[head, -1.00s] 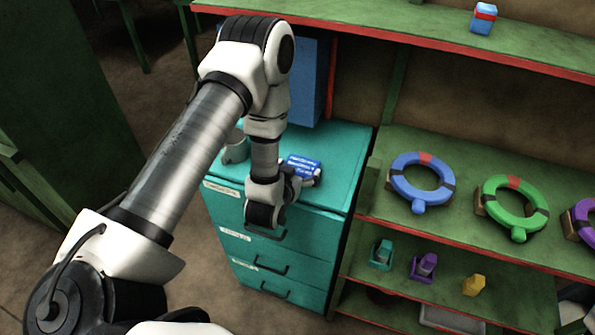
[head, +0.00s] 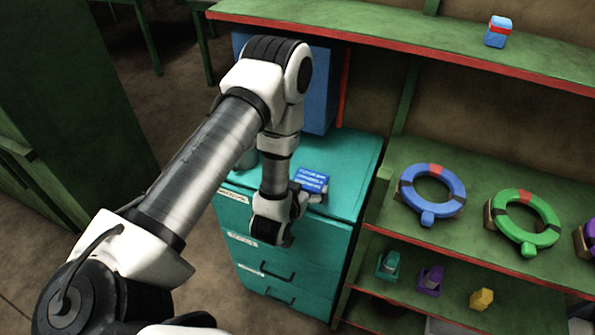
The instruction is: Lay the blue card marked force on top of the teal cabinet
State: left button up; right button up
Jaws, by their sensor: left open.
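The blue card (head: 312,180) with white lettering is at the top of the teal cabinet (head: 352,165), close to its front edge. It seems to lie on the top, but the contact is partly hidden; its lettering is too small to read. My left gripper (head: 314,196) is open, with its fingers right at the card's near edge. I cannot tell whether a finger still touches it. My left arm covers part of the cabinet's top and front. My right gripper is not in view.
A grey cup-like object (head: 246,158) stands behind my arm on the cabinet. A tall blue box (head: 318,90) is at the back. Green shelving on the right holds a blue ring (head: 432,170), a green ring (head: 552,238) and small coloured items. The cabinet's back right top is clear.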

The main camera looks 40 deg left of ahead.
pick_arm(q)
jog(key=p+v, duration=0.2)
jog(key=v, duration=0.8)
jog(key=s+d+f+m+g+h, duration=0.1)
jog(key=s+d+f+g, duration=0.2)
jog(key=s+f+g, duration=0.3)
jog(key=s+d+f+m+g+h, duration=0.1)
jog(key=s+d+f+g+h, duration=0.1)
jog(key=s+f+g, duration=0.5)
jog(key=s+d+f, duration=0.1)
jog(key=s, duration=0.4)
jog(key=shift+f, duration=0.25)
